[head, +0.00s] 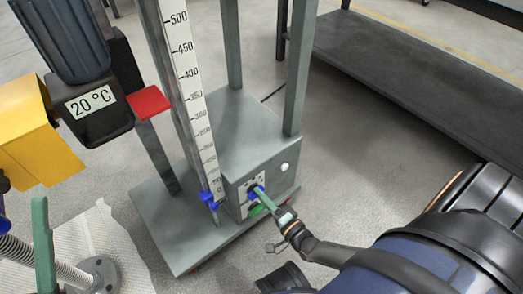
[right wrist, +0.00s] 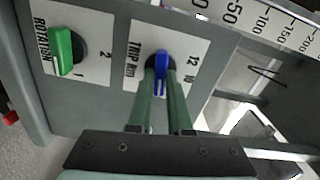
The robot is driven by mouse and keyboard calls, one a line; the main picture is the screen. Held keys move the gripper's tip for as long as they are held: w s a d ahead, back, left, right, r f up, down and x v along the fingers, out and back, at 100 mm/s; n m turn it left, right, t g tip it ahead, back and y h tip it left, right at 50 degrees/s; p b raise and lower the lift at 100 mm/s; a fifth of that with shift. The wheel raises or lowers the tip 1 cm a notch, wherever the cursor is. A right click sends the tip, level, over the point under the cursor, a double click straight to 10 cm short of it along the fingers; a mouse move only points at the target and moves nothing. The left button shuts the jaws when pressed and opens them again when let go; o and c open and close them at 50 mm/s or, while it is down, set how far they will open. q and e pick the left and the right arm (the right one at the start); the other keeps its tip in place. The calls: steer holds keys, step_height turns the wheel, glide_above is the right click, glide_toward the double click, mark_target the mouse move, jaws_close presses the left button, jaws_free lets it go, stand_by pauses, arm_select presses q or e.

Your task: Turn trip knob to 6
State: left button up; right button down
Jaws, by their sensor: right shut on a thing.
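The blue trip knob (right wrist: 161,62) sits on a white plate marked "TRIP Nm" (right wrist: 138,62) in the right wrist view. The numbers 12 and 10 show on its right; the fingers hide other marks, and I cannot tell its exact setting. My right gripper (right wrist: 160,88) has its green fingers closed around the knob. In the head view the knob (head: 258,189) is on the front of the grey control box (head: 250,130), with my right gripper (head: 265,199) reaching it from the lower right.
A green rotation knob (right wrist: 61,50) is beside the trip plate, its mark toward 1. A white button (head: 284,167) is on the box.

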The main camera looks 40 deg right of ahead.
steer(key=shift+m, duration=0.8)
steer(key=c, duration=0.8)
jaws_free()
steer(key=shift+c, duration=0.2)
